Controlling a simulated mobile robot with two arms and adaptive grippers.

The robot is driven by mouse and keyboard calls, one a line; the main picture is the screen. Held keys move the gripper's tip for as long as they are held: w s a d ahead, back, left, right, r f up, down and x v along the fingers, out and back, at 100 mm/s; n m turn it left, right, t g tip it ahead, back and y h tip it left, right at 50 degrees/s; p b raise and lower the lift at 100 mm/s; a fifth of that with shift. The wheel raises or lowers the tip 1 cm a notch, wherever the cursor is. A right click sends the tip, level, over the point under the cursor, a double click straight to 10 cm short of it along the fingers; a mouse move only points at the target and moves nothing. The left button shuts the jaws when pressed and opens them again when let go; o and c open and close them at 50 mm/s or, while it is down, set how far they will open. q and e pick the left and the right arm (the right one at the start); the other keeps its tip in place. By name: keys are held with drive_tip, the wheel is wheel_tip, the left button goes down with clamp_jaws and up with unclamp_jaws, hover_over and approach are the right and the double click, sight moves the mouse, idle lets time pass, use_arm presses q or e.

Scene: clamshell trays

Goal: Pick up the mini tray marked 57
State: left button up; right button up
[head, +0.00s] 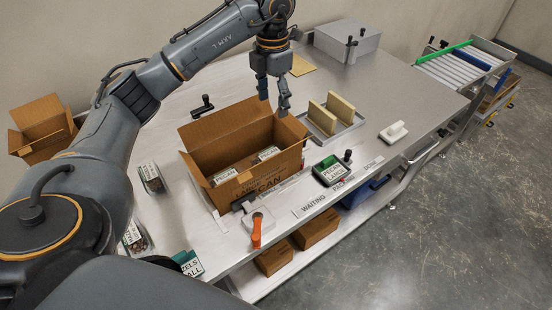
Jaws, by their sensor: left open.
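My left gripper (274,104) is open, pointing down above the back right part of an open cardboard box (237,140). Nothing shows between its fingers. Two small labelled trays (224,175) sit inside the box near its front; the second tray (268,153) is to the right. Other labelled clamshell trays lie on the table left of the box, one at its upper left (151,177) and one lower down (134,235). No number 57 is readable on any tray; the labels are too small. My right gripper is not in view.
An orange-handled tool (257,230) is at the front edge. A roller conveyor (465,65) adjoins at right.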

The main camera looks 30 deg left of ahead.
use_arm(q)
drive_tip(key=b, duration=0.4)
hover_over(274, 152)
wheel_tip(274, 152, down, 5)
wheel_tip(274, 152, down, 8)
drive_tip(key=shift+p, duration=0.4)
wheel_tip(274, 152, down, 5)
drive_tip(key=shift+f+p, duration=0.2)
drive_tip(key=shift+p, duration=0.75)
drive_tip(key=shift+f, duration=0.35)
drive_tip(key=c, duration=0.9)
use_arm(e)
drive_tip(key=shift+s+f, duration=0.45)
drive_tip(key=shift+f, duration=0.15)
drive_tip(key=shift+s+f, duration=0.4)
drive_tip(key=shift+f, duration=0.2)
use_arm(q)
drive_tip(key=shift+r, duration=0.2)
